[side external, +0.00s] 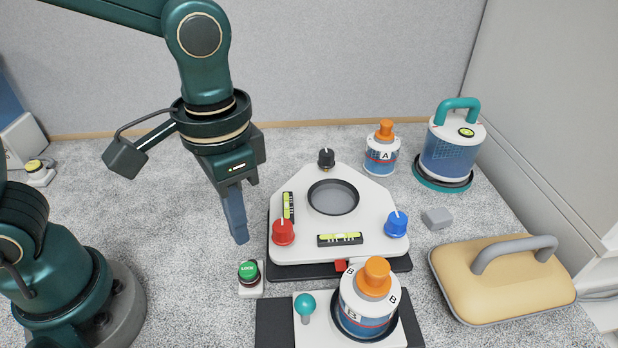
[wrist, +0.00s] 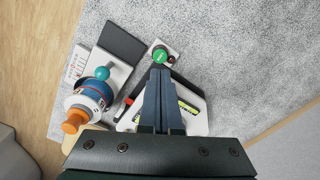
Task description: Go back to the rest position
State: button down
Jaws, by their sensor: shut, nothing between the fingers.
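My gripper (side external: 240,240) hangs pointing down, shut and empty, to the left of the white levelling plate (side external: 262,243). It is above the grey carpet-like surface, clear of the objects. In the wrist view the shut fingers (wrist: 160,72) cover part of the plate and its vials, just below the green button in the picture. The green LOCK button (side external: 249,270) stands in front of the plate. A bottle marked B (side external: 367,297) sits upright in a round seat on a white and black base, beside a teal-knobbed lever (side external: 305,304).
The plate carries red (side external: 283,232), blue (side external: 396,224) and black (side external: 326,158) knobs. Bottle A (side external: 381,152), a teal-handled canister (side external: 453,150), a small grey block (side external: 437,218) and a tan handled cover (side external: 502,280) stand to the right. The surface at back left is mostly clear.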

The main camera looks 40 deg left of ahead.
jog(key=s+a+r+n+t, duration=0.3)
jog(key=a+r+t, duration=0.1)
jog(key=a, duration=0.4)
jog(key=shift+a+t, duration=0.35)
jog(key=shift+t, duration=0.45)
